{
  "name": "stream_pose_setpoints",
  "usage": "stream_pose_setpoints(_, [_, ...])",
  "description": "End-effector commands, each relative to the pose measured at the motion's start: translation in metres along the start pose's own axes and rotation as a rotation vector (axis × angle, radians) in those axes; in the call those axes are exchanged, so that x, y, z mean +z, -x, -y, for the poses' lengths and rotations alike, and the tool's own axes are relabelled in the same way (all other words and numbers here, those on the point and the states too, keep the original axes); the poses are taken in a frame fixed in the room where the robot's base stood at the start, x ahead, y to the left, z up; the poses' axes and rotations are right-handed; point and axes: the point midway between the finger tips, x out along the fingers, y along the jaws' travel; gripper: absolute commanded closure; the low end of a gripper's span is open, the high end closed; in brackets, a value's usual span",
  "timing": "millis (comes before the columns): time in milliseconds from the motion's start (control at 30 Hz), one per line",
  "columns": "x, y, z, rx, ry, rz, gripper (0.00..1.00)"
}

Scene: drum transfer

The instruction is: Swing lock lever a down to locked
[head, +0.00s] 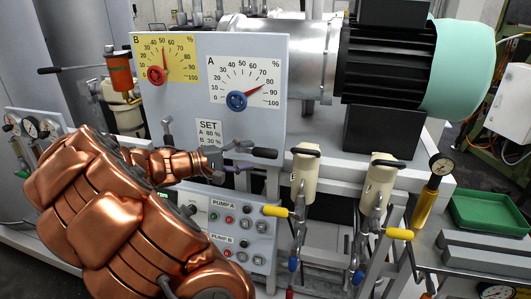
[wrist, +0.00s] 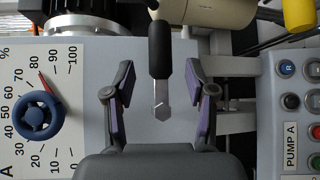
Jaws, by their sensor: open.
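The lever below dial A, which I take as lock lever a (wrist: 158,50), has a black grip and a flat metal end with a hexagonal tip. In the head view its black grip (head: 264,153) points right, about level. No label shows on it. My gripper (wrist: 160,103) is open, with one finger on each side of the lever's metal end and a gap on both sides. In the head view my gripper (head: 220,157) is just left of the black grip, in front of the panel; the lever's metal end is partly hidden there.
Dial A (head: 238,100) with a blue knob is above; dial B (head: 157,75) has a red knob. A second black-gripped lever (head: 168,128) stands upright below dial B. The pump button panel (head: 232,228) is below. A cream cylinder (head: 304,178) and yellow-handled valve (head: 276,211) stand right.

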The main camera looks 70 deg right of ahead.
Motion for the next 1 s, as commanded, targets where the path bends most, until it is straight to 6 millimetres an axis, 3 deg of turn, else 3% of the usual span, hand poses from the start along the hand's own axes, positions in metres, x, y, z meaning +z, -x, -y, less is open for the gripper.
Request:
stream_pose_setpoints(200, [0.003,-0.032,-0.002,-0.001,0.001,0.007,0.44])
stream_pose_setpoints(433, [0.002,-0.057,-0.001,-0.003,-0.001,0.003,0.44])
stream_pose_setpoints(867, [0.001,-0.065,0.000,-0.003,-0.002,0.002,0.44])
stream_pose_setpoints(1000, [0.001,-0.065,0.000,-0.003,-0.001,0.002,0.58])
